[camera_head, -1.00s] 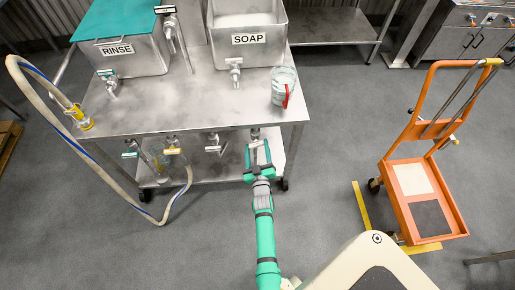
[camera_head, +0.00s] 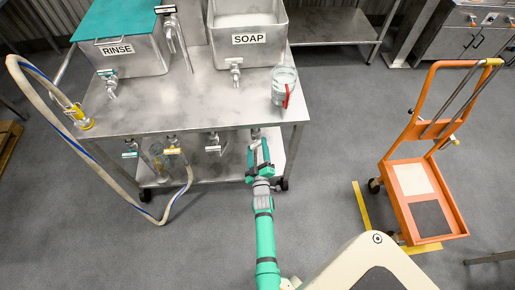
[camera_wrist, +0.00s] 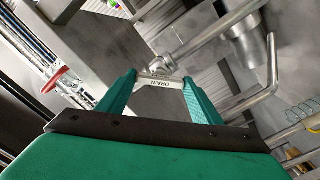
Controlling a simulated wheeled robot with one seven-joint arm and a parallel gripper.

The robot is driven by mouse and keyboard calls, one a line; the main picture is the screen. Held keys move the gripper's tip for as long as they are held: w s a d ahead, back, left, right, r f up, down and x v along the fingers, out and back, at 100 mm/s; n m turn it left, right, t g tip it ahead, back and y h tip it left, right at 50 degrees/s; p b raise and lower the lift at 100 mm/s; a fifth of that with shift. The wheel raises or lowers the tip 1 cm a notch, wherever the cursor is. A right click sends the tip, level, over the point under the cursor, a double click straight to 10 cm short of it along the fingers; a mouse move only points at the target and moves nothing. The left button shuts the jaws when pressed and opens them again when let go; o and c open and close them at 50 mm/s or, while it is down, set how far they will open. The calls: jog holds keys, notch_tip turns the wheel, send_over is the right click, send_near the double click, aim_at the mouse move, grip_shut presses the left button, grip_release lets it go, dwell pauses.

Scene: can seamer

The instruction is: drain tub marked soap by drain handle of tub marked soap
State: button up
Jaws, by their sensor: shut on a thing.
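The steel tub marked SOAP (camera_head: 240,58) stands on the steel table, with pale contents inside and a small tap on its front. My gripper (camera_head: 257,146) is under the table's front edge, below and slightly right of this tub. In the wrist view my teal fingers (camera_wrist: 157,88) are shut on a white handle marked DRAIN (camera_wrist: 157,81), one finger at each end. The handle sits in front of a metal valve fitting. In the head view my gripper mostly hides this handle, and its link to the tub is hidden by the table.
The tub marked RINSE (camera_head: 140,55) has a teal lid. A glass jug with a red handle (camera_head: 283,88) stands near the table's right edge. Other valve handles, including a yellow one (camera_head: 172,151), hang left of my gripper. An orange cart (camera_head: 408,205) stands right; floor between is clear.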

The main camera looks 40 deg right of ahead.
jog(key=o, duration=1.1)
jog(key=shift+c, duration=0.2)
jog(key=v, duration=1.1)
jog(key=shift+s+d, duration=0.1)
jog(key=shift+d, duration=0.05)
jog(key=shift+c, duration=0.3)
